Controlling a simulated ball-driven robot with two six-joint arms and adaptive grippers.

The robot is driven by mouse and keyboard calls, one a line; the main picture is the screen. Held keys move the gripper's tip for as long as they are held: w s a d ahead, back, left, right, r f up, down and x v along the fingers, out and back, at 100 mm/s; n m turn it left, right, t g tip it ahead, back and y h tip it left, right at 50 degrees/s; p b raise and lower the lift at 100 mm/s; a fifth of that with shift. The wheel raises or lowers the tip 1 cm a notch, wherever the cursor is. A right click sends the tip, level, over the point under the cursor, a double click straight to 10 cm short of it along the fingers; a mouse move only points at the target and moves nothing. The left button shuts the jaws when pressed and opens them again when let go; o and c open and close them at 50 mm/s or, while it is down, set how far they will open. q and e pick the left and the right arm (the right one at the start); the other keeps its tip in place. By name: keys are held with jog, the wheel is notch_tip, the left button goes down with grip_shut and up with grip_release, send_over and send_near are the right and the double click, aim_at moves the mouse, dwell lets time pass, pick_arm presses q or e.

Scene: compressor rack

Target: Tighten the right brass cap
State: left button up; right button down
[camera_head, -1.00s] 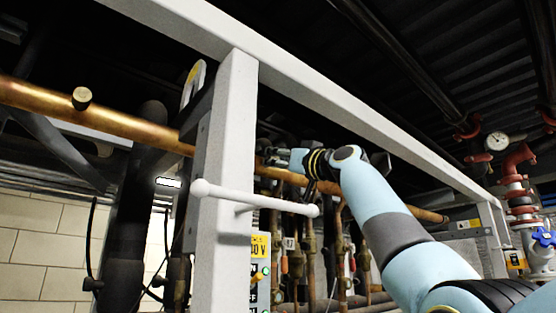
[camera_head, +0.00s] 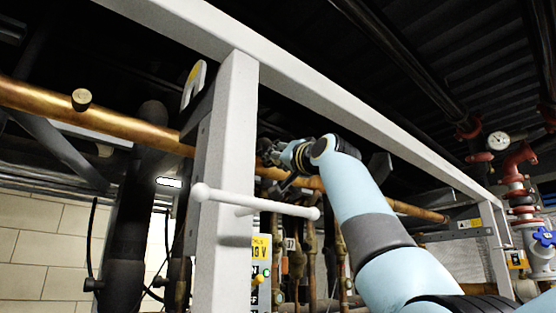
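A copper pipe (camera_head: 130,127) runs across the view from the upper left, behind the white frame post, and on to the right. A brass cap (camera_head: 81,99) stands on its left part. No second brass cap shows clearly; the pipe just right of the post is partly covered by my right gripper. My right gripper (camera_head: 268,152) is at the pipe just right of the post, its fingers dark and small. I cannot tell whether it is open or shut, or whether it touches anything. My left gripper is out of view.
A white frame post (camera_head: 226,180) stands left of my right gripper, with a white handle bar (camera_head: 262,204) sticking out below. A white beam (camera_head: 330,108) crosses above my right arm. Several vertical pipes and a yellow-labelled panel (camera_head: 261,248) are below.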

jog(key=shift+f, duration=0.1)
dwell(0.4)
jog(key=c, duration=1)
grip_release()
jog(key=v, duration=1.2)
